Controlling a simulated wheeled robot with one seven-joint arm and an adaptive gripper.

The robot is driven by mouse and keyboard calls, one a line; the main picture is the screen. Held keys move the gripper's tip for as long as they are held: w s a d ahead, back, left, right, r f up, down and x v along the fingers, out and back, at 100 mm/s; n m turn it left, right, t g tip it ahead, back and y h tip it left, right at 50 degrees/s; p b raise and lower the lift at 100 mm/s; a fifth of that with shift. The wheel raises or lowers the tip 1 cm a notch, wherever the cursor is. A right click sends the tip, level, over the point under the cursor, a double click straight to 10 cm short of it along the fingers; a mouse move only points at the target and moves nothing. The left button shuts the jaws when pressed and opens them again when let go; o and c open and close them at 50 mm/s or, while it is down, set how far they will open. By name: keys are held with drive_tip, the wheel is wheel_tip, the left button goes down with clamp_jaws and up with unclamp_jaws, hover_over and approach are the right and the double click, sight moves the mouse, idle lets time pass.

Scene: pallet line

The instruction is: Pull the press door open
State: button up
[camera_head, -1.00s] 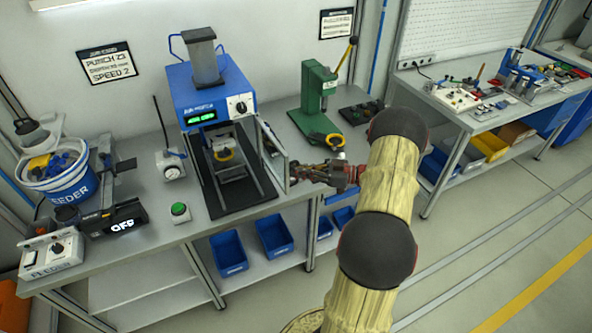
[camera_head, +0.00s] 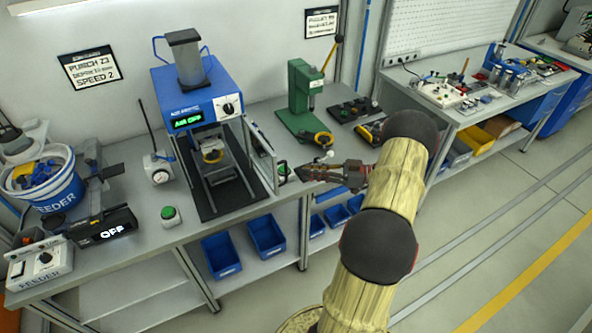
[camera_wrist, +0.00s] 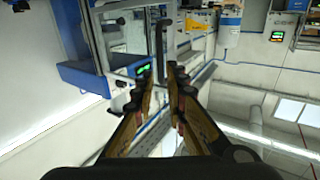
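The blue press (camera_head: 197,95) stands on the bench; its display reads AIR OFF. Its door (camera_head: 262,157), a clear panel in a grey frame, is swung out along the press's right side. The gap at the press's front is open. My gripper (camera_head: 300,172) is just to the right of the door's front edge, its fingers pointing left toward it. In the wrist view the two fingers (camera_wrist: 163,75) stand apart. A dark upright bar, seemingly the door handle (camera_wrist: 160,38), shows just beyond the fingertips. Whether it touches them I cannot tell.
A green hand press (camera_head: 303,100) stands behind my gripper. A green button (camera_head: 169,213) and a feeder bucket (camera_head: 45,188) are to the left. Blue bins (camera_head: 221,255) sit on the shelf below. Open floor lies to the right.

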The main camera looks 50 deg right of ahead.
drive_tip(key=v, duration=0.3)
drive_tip(key=shift+s+d, duration=0.1)
drive_tip(key=shift+s, duration=0.15)
drive_tip(key=shift+f, duration=0.1)
idle(0.3)
